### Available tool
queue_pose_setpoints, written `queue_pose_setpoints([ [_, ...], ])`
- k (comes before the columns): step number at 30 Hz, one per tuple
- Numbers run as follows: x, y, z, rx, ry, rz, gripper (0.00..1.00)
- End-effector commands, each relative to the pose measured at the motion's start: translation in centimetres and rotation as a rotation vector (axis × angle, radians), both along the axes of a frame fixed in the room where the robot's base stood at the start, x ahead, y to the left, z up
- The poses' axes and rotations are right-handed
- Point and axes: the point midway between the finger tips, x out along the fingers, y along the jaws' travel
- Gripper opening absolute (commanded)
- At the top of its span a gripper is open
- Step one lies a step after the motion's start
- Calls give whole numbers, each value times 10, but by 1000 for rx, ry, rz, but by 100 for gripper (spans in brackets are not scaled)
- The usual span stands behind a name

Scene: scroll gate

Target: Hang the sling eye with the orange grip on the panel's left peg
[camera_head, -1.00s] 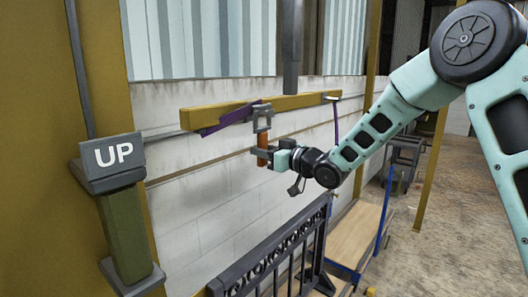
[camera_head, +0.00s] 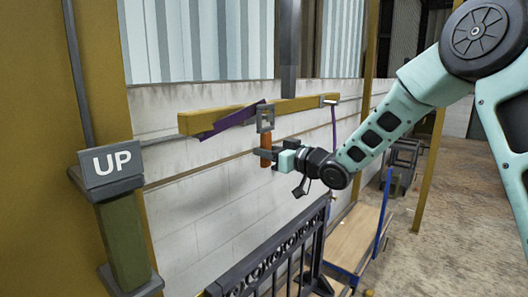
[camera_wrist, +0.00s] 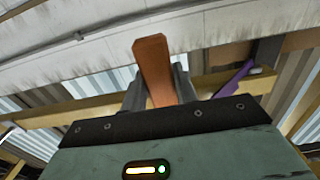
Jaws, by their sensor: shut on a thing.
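My gripper (camera_head: 268,154) is shut on the orange grip (camera_head: 265,142), held upright in front of the white wall. The grip also shows between my grey fingers in the wrist view (camera_wrist: 153,70). The grey square sling eye (camera_head: 265,117) is above the grip, in front of the yellow beam. A purple sling (camera_head: 228,122) lies across the beam's left part, its right end close behind the eye; it also shows in the wrist view (camera_wrist: 236,78). The dark scroll panel (camera_head: 276,254) stands below my gripper, clear of the eye. I cannot make out its left peg.
The yellow beam (camera_head: 195,122) hangs from a grey post (camera_head: 289,60). Another purple strap (camera_head: 334,125) hangs at its right end. An UP sign box (camera_head: 111,162) on a green post stands left. A wooden-topped cart (camera_head: 352,238) stands right of the panel, with open floor beyond.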

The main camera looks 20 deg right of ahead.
Motion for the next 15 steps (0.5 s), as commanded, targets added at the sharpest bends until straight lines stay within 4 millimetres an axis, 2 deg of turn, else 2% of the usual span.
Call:
queue_pose_setpoints([
  [15,-20,-15,1,0,-2,-1,2],
])
